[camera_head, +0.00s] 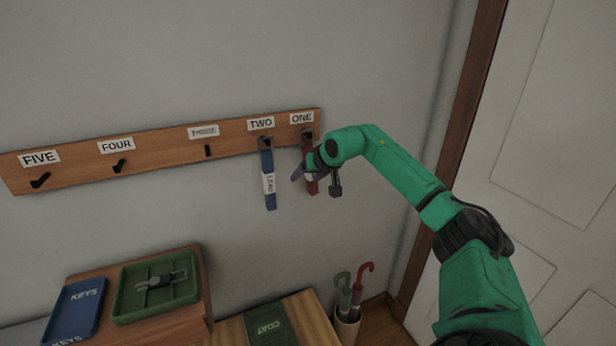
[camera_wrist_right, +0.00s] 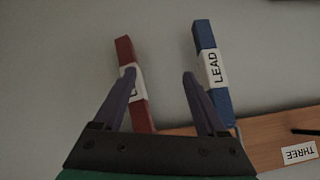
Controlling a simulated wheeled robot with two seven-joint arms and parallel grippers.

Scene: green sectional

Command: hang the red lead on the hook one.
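The red lead (camera_head: 312,187) hangs down below hook one (camera_head: 306,133), under the ONE label; my right gripper hides part of it. In the right wrist view the red lead (camera_wrist_right: 124,48) passes behind the left finger, which covers part of its white label. My right gripper (camera_wrist_right: 158,73) is open, its fingers spread apart with bare wall between the tips. In the head view my right gripper (camera_head: 306,172) is in front of the red lead. Whether a finger touches it I cannot tell. My left gripper is not in view.
A blue lead (camera_head: 268,180) hangs on hook two, close to the left; it also shows in the wrist view (camera_wrist_right: 206,40). Hooks three (camera_head: 208,151), four (camera_head: 119,166) and five (camera_head: 40,181) are empty. Below are a green tray (camera_head: 128,312), a blue KEYS tray (camera_head: 75,308) and umbrellas (camera_head: 357,290).

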